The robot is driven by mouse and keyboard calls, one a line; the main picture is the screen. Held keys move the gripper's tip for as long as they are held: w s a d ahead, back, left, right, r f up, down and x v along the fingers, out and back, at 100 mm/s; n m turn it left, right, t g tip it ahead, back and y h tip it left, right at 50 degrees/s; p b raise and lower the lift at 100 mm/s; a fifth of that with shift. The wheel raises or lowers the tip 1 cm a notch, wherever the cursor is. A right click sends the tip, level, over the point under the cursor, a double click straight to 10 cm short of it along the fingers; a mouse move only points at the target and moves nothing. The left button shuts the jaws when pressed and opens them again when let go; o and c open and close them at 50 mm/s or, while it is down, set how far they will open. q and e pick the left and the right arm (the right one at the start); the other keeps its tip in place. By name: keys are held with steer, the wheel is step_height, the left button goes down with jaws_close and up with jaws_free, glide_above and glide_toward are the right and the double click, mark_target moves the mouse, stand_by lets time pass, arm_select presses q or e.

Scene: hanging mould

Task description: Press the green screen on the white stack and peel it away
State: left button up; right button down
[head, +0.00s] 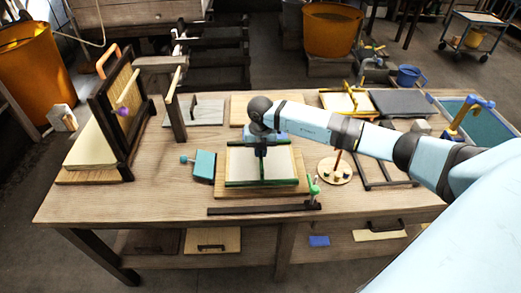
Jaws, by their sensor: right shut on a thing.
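The green screen (261,183) is a green-edged frame with a bar down its middle, near the middle of the table in the head view. It lies flat over the white stack (243,165), and I cannot tell whether there is a gap between them. A wooden board (303,186) is underneath. My right arm reaches in from the right, and my right gripper (261,151) is shut on the green screen at its bar, near the back half. The wrist hides the fingertips and the screen's far edge. My left gripper is not in view.
A teal block (204,164) stands left of the stack, and a dark bar (262,209) lies in front. A dark upright frame (128,150) with a cream stack (92,148) stands at left. A round wooden stand (335,171) is to the right. The front left tabletop is clear.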

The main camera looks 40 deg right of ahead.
steer(key=shift+f+b, duration=0.4)
steer(key=shift+f, duration=0.3)
steer(key=shift+f, duration=0.15)
stand_by(1.1)
steer(key=shift+r, duration=0.25)
steer(key=shift+r+p, duration=0.85)
steer(key=shift+r, duration=0.25)
steer(key=shift+r, duration=0.15)
steer(key=shift+r+p, duration=0.6)
steer(key=shift+r, duration=0.1)
steer(key=shift+r+p, duration=1.75)
steer(key=shift+r, duration=0.95)
